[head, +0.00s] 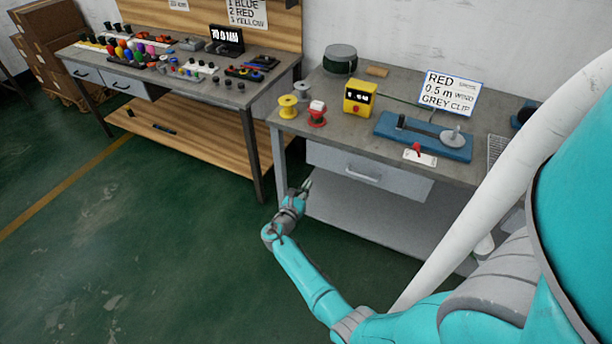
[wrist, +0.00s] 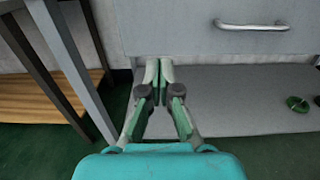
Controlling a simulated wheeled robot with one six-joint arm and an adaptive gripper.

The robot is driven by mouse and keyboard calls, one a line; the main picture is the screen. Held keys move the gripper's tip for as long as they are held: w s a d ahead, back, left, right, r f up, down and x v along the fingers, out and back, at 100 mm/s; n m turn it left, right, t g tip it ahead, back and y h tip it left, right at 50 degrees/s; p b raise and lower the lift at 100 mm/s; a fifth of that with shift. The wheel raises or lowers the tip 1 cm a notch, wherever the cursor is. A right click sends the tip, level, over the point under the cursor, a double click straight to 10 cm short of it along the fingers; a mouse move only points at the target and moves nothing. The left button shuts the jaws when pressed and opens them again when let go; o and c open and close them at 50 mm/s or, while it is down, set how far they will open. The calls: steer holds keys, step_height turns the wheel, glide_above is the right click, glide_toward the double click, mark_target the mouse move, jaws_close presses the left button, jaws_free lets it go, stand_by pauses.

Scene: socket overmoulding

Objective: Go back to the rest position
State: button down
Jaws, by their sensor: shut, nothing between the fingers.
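My gripper (head: 305,186) is at the end of my turquoise arm, low in front of the grey workbench (head: 400,145), below the level of its top. In the wrist view my gripper (wrist: 159,68) has its fingertips together with nothing between them. It points at the bench's lower part, under the drawer (wrist: 240,28) and above the lower shelf (wrist: 230,105). It appears close to the bench's left leg (wrist: 72,65). I cannot tell whether it touches anything.
On the bench top are a yellow spool (head: 288,107), a yellow device (head: 359,97), a blue fixture (head: 425,137) and a sign (head: 450,92). A small green object (wrist: 298,104) lies on the lower shelf. A second bench (head: 190,105) stands left. The green floor (head: 150,240) is clear.

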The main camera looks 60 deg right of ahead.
steer(key=shift+a, duration=0.2)
steer(key=s+a+f+m+t+y, duration=0.1)
steer(key=s+a+f+t+y, duration=0.2)
steer(key=a, duration=0.4)
steer(key=s+a+f+m+t+y, duration=0.1)
steer(key=s+a+f+m+y, duration=0.1)
steer(key=s+a+f, duration=0.3)
steer(key=s+a+f+m+t+y, duration=0.1)
steer(key=s+a+f+t+y, duration=0.15)
steer(key=a+f, duration=0.4)
steer(key=s+a+r+m+t+y, duration=0.1)
steer(key=s+a+r+m+y, duration=0.2)
steer(key=s+a, duration=0.5)
steer(key=s+a+r+m+t+y, duration=0.2)
steer(key=s+a+r+y, duration=0.25)
steer(key=a, duration=0.45)
steer(key=s+a+r+m+t+y, duration=0.1)
steer(key=s+a+r+m, duration=0.1)
steer(key=r, duration=0.6)
steer(key=s+a+r+m+t+y, duration=0.1)
steer(key=s+a+r+m, duration=0.2)
steer(key=r, duration=0.6)
steer(key=s+a+r+m+t+y, duration=0.1)
steer(key=s+r+m, duration=0.3)
steer(key=r, duration=0.4)
steer(key=shift+s+a+r+m+t, duration=0.15)
steer(key=shift+a+r+m+t, duration=0.15)
steer(key=shift+a+m+t, duration=0.4)
steer(key=shift+a, duration=0.1)
